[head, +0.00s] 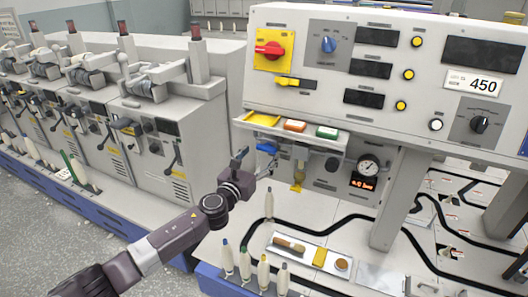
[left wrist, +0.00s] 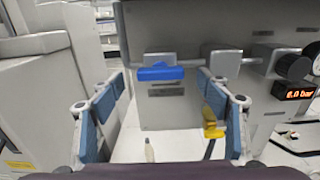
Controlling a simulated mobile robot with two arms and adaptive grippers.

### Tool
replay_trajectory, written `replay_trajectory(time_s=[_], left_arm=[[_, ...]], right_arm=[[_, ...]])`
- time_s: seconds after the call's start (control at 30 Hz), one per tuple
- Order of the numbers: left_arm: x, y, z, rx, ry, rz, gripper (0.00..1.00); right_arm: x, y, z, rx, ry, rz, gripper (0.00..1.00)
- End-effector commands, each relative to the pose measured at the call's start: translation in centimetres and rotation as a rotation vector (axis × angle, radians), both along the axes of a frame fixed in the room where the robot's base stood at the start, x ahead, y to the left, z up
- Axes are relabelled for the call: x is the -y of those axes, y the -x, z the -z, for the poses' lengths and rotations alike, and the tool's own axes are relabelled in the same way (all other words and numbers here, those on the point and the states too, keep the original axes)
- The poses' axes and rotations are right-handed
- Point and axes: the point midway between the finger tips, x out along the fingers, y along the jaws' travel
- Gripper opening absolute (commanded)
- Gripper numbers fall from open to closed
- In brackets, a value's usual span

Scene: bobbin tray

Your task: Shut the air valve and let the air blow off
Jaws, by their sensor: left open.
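The blue valve handle (head: 266,146) is under the left end of the control panel. In the left wrist view the blue handle (left wrist: 160,73) lies crosswise on a grey block, ahead of and between my fingers. My left gripper (head: 254,163) is open and empty, just short of the handle and not visibly touching it. Its blue-padded fingers (left wrist: 163,88) stand wide apart. A yellow part (head: 298,178) hangs right of the handle; it also shows in the left wrist view (left wrist: 213,124). A round gauge (head: 368,167) sits above a red-lit display (head: 363,183) that seems to read 6.0 bar.
The control panel (head: 330,98) overhangs the valve. Below, a tray (head: 312,256) holds a brush and small items, with several bobbins (head: 264,272) in front of it. A lone bobbin (head: 269,203) stands below the gripper. Grey machines (head: 160,130) line the left.

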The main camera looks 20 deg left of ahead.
Motion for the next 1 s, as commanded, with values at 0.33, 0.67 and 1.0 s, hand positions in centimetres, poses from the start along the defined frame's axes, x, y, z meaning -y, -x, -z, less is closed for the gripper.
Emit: replay_trajectory(time_s=[0.33, 0.67, 1.0], left_arm=[[0.1, -3.4, 0.0, -0.001, 0.002, 0.0, 0.7], [0.2, -3.5, 0.1, -0.001, 0.003, 0.001, 0.66], [0.1, -3.5, 0.1, -0.002, 0.003, 0.0, 0.29]], right_arm=[[0.0, 0.0, 0.2, 0.0, 0.0, 0.0, 0.0], [0.0, 0.0, 0.2, 0.0, 0.0, 0.0, 0.0], [0.0, 0.0, 0.2, 0.0, 0.0, 0.0, 0.0]])
